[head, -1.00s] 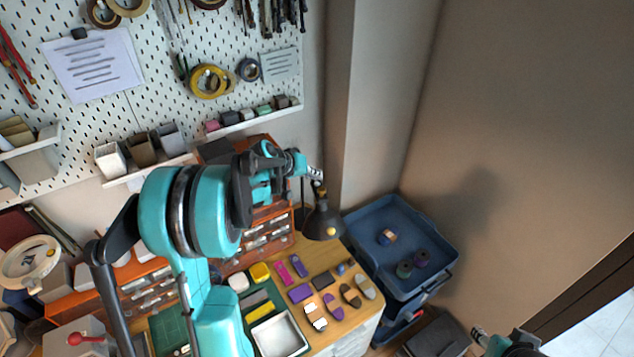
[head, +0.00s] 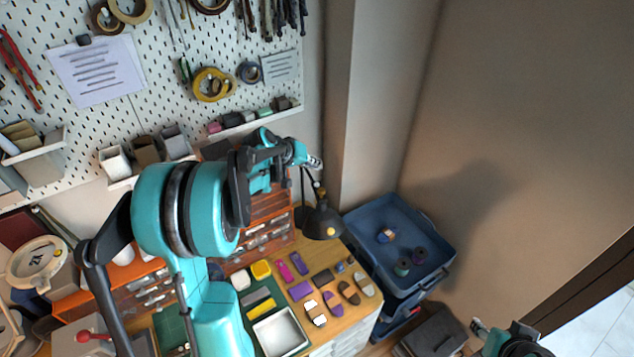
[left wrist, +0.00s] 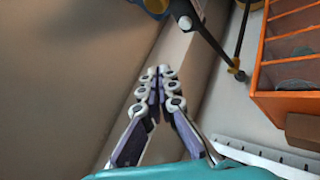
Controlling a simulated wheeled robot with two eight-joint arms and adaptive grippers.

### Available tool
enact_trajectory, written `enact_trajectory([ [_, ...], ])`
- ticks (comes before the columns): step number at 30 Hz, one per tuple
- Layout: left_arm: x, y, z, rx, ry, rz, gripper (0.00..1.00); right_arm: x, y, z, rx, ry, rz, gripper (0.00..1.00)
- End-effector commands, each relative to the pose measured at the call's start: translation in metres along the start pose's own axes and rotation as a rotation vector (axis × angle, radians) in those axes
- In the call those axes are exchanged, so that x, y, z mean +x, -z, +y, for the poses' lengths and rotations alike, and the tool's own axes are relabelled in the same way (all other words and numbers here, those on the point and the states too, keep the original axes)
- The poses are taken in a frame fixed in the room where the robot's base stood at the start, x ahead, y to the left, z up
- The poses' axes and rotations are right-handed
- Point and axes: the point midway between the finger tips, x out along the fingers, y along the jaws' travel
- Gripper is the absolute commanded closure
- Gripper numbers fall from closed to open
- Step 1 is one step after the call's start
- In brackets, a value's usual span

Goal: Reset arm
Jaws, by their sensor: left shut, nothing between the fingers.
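My left arm, teal and black, rises across the head view. Its gripper (head: 315,163) is up in front of the wall corner, above the black desk lamp (head: 322,222). In the left wrist view the left gripper's fingers (left wrist: 160,72) meet along their length, with nothing between them. My right gripper (head: 476,324) shows only small at the bottom right of the head view, apart from everything; its finger gap is too small to make out.
The wooden desk (head: 350,310) holds a white tray (head: 280,333), a green mat (head: 170,330) and several small coloured pieces. An orange drawer unit (head: 268,207) stands behind; it also shows in the left wrist view (left wrist: 285,105). A blue cart (head: 400,215) stands right. A pegboard (head: 160,85) hangs behind.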

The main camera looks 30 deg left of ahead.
Motion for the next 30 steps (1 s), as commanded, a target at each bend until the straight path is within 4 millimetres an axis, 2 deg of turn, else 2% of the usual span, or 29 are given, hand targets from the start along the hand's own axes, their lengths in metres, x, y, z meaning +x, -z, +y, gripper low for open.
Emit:
enact_trajectory([
  [11, 0.001, -0.002, 0.0, 0.001, 0.001, -0.001, 1.0, 0.002, -0.001, 0.0, 0.0, 0.0, 0.0, 0.57],
  [14, 0.003, -0.015, 0.005, 0.016, 0.01, -0.01, 1.0, 0.011, -0.008, 0.0, 0.0, 0.0, 0.0, 0.57],
  [17, 0.005, -0.049, 0.016, 0.054, 0.032, -0.03, 1.0, 0.033, -0.024, 0.0, 0.0, 0.0, 0.0, 0.57],
  [23, 0.005, -0.156, 0.033, 0.179, 0.108, -0.075, 1.0, 0.092, -0.066, 0.0, 0.0, 0.0, 0.0, 0.57],
  [26, 0.004, -0.213, 0.031, 0.248, 0.147, -0.089, 1.0, 0.12, -0.086, 0.0, 0.0, 0.0, 0.0, 0.57],
  [30, 0.006, -0.292, 0.015, 0.348, 0.195, -0.098, 1.0, 0.158, -0.113, 0.0, 0.0, 0.0, 0.0, 0.57],
])
